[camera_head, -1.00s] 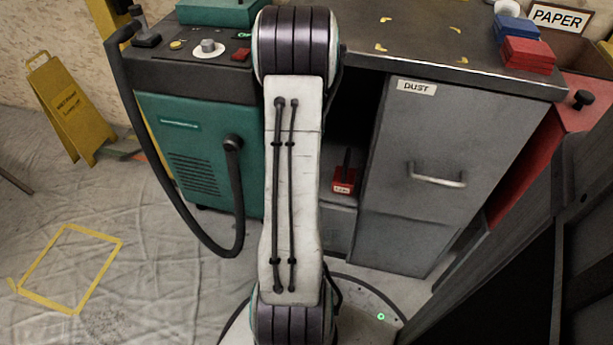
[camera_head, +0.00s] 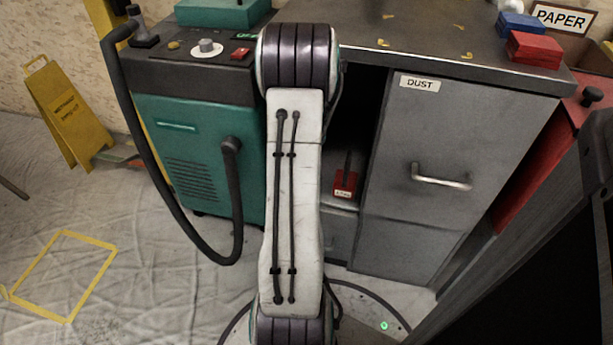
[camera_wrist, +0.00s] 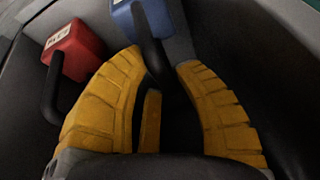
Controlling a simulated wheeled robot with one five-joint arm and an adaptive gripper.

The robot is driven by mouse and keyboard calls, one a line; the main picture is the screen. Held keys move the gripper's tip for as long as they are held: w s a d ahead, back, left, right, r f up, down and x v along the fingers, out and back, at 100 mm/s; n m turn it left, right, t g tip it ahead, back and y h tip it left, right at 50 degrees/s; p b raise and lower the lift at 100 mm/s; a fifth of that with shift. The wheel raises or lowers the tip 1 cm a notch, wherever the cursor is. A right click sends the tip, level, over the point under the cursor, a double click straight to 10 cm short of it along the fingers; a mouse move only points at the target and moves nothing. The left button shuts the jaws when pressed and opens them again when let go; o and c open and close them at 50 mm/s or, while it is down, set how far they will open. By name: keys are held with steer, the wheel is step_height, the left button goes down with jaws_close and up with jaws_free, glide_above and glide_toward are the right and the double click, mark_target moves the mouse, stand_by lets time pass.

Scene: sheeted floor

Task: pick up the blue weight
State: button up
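The blue weight (camera_wrist: 146,17) shows at the top of the wrist view, with its dark handle reaching down between the fingertips. My gripper (camera_wrist: 160,62) has yellow ribbed fingers that are apart, one on each side of the handle. Whether either finger touches the handle is hard to tell. A red weight (camera_wrist: 74,50) with a dark handle stands to the left, outside the left finger. In the head view the red weight (camera_head: 345,184) sits in the cabinet's open compartment. My arm hides the blue weight and my gripper there.
The grey cabinet (camera_head: 440,130) has a closed drawer marked DUST right of the dark compartment. A teal machine (camera_head: 185,150) with a hanging black hose stands to the left. Red and blue blocks (camera_head: 535,49) lie on the cabinet top. Sheeted floor is open at lower left.

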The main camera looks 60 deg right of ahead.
jaws_close()
steer(key=shift+w+d+r, duration=0.1)
steer(key=shift+d+r, duration=0.05)
steer(key=shift+r, duration=0.15)
